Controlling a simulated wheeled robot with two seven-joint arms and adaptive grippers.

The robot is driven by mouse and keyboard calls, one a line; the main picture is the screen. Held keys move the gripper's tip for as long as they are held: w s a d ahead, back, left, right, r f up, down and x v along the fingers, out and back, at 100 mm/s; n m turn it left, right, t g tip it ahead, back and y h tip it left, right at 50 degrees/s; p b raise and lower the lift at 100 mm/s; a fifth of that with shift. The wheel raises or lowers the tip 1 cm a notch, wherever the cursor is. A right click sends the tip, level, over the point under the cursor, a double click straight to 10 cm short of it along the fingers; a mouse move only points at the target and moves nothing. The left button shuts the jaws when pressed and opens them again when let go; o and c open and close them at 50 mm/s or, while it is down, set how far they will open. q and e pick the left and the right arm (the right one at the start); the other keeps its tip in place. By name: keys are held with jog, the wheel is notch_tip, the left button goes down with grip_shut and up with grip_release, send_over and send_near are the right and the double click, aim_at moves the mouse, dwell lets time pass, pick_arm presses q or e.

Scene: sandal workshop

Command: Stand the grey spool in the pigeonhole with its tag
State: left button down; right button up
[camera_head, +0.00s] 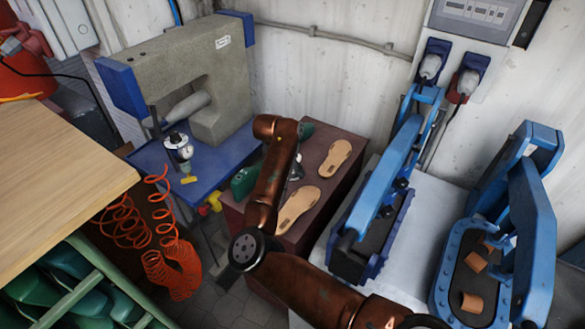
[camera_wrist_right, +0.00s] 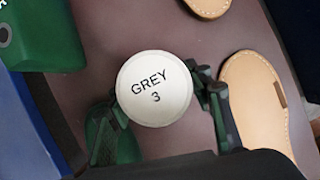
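The grey spool shows in the right wrist view as a round white end face (camera_wrist_right: 155,88) reading "GREY 3". The body of the spool below the face is hidden. In the head view my right gripper (camera_head: 296,168) is small and partly behind my copper-coloured arm, over the dark red bench (camera_head: 262,222). I cannot see whether the spool is raised off the bench. No pigeonhole tag is readable. My left gripper is not in view.
Two tan soles (camera_head: 335,160) (camera_head: 298,208) lie on the bench, with a green object (camera_head: 243,182) at its left. A sewing machine (camera_head: 185,75) stands behind left. Blue presses (camera_head: 385,190) (camera_head: 510,230) stand right. A wooden tabletop (camera_head: 60,180) and orange coiled hose (camera_head: 170,265) are left.

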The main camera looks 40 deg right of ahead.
jog(key=shift+o, duration=0.8)
